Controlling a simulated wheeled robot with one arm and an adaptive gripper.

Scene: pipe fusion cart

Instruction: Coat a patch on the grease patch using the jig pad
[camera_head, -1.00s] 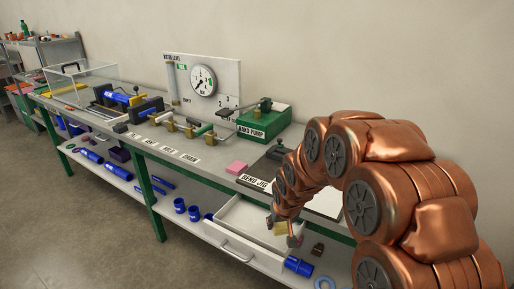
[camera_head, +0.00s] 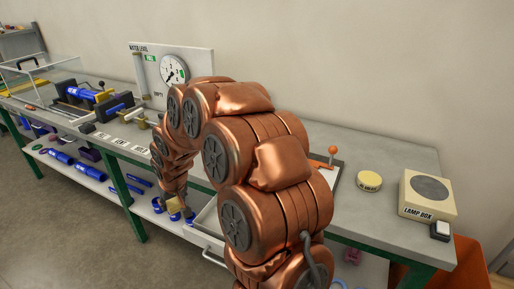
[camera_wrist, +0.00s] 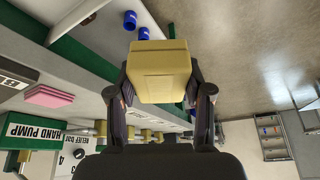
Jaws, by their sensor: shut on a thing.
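My gripper (camera_wrist: 165,88) is shut on a yellow block (camera_wrist: 158,66), with a dark finger on each side of it. The block may be the jig pad; I see no label on it. In the head view the block (camera_head: 173,203) hangs at the end of my arm, in front of the bench's front edge and near the drawer. I cannot make out a marked grease patch. A round yellow tin (camera_head: 369,181) with an unreadable label stands on the right of the bench, away from my gripper. My arm hides the middle of the bench.
A lamp box (camera_head: 427,194) with a grey disc stands at the bench's right end. An orange-knobbed lever (camera_head: 332,152) is near the tin. The wrist view shows a pink block (camera_wrist: 48,95) and the hand pump (camera_wrist: 35,131). A pulled-out drawer (camera_head: 203,243) lies below the bench.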

